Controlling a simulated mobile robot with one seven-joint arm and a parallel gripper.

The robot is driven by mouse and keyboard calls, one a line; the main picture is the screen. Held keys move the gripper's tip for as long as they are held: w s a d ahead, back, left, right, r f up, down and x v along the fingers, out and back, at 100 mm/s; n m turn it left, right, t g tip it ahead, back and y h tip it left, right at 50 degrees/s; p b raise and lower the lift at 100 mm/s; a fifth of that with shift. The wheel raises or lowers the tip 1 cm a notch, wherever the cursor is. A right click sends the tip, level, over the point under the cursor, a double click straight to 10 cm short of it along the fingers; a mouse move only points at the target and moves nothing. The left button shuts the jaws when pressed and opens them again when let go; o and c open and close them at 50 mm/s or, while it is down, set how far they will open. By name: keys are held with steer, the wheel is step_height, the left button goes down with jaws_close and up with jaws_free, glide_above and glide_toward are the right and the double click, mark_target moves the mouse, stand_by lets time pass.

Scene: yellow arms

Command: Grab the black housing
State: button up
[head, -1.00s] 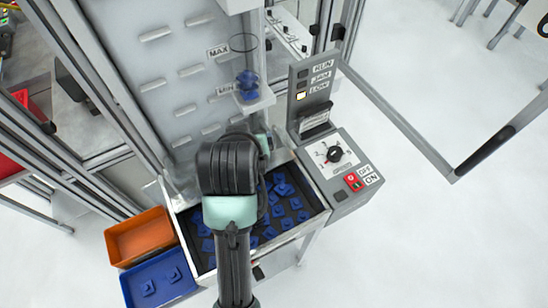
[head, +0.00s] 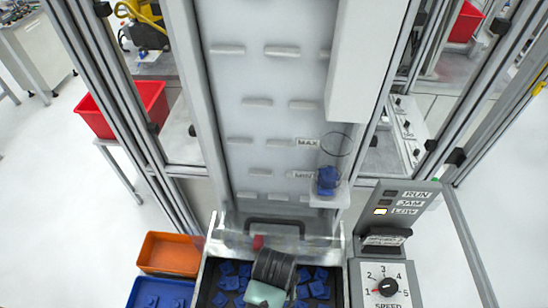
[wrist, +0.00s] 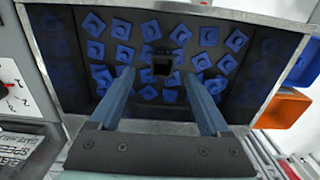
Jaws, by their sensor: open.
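In the wrist view, a black housing (wrist: 162,66), square with a dark centre, lies among several blue housings (wrist: 123,30) in the dark metal tray (wrist: 255,88). My gripper (wrist: 159,74) is open and points down into the tray. Its two fingers appear on either side of the black housing, with nothing held between them. I cannot tell how far the fingertips are above it. In the head view, my arm covers part of the tray, and I cannot see the black housing or the fingers there.
An orange bin (head: 170,252) and a blue bin (head: 160,292) stand left of the tray. A control box (head: 386,287) with a dial is on the right. A tall white panel with slats (head: 270,100) rises behind the tray. The tray's metal rim (wrist: 180,129) surrounds the parts.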

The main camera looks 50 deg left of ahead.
steer(key=shift+f, duration=0.8)
steer(key=shift+a+f+p, duration=0.15)
steer(key=shift+f+p, duration=0.1)
steer(key=shift+f, duration=1.1)
steer(key=shift+a+f+p, duration=0.15)
steer(key=shift+f+p, duration=0.1)
steer(key=shift+f, duration=1.05)
jaws_close()
